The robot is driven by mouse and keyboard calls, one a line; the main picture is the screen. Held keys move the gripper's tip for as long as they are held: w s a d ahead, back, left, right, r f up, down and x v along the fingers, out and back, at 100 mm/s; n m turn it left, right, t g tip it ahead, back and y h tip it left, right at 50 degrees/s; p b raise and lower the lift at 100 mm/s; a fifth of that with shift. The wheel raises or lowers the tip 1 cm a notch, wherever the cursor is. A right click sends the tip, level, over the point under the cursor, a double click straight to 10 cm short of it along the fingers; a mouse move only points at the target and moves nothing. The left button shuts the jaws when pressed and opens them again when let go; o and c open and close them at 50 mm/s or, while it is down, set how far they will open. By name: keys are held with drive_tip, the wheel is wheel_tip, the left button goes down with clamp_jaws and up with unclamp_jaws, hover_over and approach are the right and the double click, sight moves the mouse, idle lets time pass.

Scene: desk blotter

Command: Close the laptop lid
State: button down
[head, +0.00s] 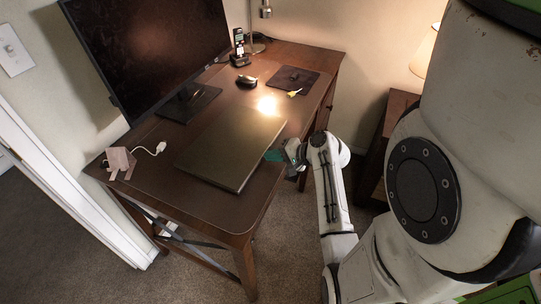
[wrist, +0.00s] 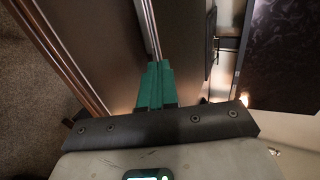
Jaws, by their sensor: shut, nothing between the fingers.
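The dark grey laptop (head: 225,145) lies on the brown desk. Its lid looks flat down on the base, with no screen or keyboard showing. A thin side edge shows along its front right. My gripper (head: 274,156), with teal fingers, is at the laptop's right side, close to that edge. I cannot tell whether it touches. In the wrist view the teal fingers (wrist: 155,72) are together and empty, pointing along the laptop's edge (wrist: 150,25).
A large monitor (head: 150,45) stands behind the laptop. A phone (head: 239,48), a mouse (head: 247,80), a dark pad (head: 291,80) and a yellow item (head: 295,93) lie to the back right. A pinkish object (head: 121,163) and a white cable (head: 150,149) are at left.

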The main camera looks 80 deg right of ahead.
drive_tip(key=v, duration=0.9)
drive_tip(key=shift+s+r, duration=0.2)
drive_tip(key=shift+s, duration=0.15)
drive_tip(key=shift+a, duration=0.15)
